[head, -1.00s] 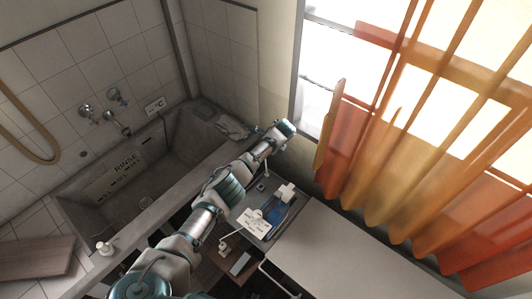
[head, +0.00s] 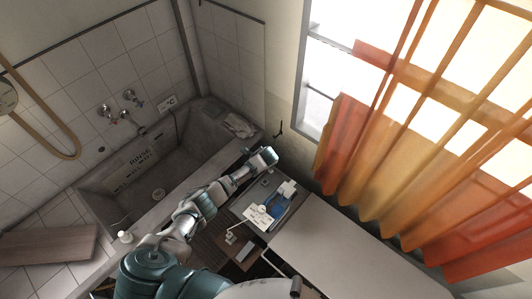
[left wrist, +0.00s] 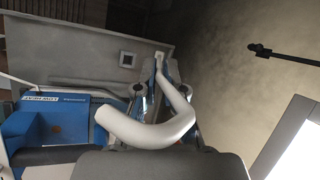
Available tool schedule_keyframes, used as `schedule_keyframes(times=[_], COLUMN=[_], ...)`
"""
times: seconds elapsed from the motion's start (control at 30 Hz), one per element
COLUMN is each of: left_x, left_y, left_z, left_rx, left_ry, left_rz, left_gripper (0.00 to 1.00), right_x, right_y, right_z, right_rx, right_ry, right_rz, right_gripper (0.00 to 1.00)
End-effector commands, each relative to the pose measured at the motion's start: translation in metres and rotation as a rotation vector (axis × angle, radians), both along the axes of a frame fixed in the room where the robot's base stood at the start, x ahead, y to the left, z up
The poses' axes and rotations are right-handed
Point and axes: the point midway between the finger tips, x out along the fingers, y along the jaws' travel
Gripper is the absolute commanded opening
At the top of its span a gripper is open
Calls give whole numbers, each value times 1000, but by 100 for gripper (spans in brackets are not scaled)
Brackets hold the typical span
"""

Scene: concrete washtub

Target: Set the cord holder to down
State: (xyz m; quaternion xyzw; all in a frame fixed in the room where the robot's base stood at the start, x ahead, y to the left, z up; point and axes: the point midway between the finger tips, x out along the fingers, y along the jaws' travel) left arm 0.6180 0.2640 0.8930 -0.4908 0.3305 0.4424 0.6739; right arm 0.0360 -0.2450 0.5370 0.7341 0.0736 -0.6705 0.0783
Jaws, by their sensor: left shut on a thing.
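My left gripper (head: 267,157) is at the end of the arm in the head view, above the far end of the grey surface beside the tub. In the left wrist view my fingers (left wrist: 155,88) are closed around a white bent bar (left wrist: 150,128). This bar curves towards the camera. It may be the cord holder, but I cannot tell for sure. A dark hook-like piece (head: 279,129) is on the wall near the window, apart from my gripper; a dark rod (left wrist: 285,54) shows at right in the left wrist view. My right gripper is not in view.
A blue item (head: 278,210) and a white sheet (head: 258,218) lie beside the concrete washtub (head: 165,176). A blue printed box (left wrist: 60,105) shows in the left wrist view. A white top (head: 345,245) stands at right, below the orange curtain (head: 405,140).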

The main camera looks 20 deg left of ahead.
Motion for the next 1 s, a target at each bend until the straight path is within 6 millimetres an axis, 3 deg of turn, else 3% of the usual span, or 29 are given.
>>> schedule_keyframes(times=[0.43,1.0], left_x=[-38,-44], left_y=[17,21], left_z=[-22,-28], left_rx=[-87,-105], left_ry=[-251,-307], left_rz=[1,2], left_gripper=[0,0], right_x=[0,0], right_y=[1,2], right_z=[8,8], right_rx=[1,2], right_ry=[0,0], right_rz=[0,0], right_gripper=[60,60])
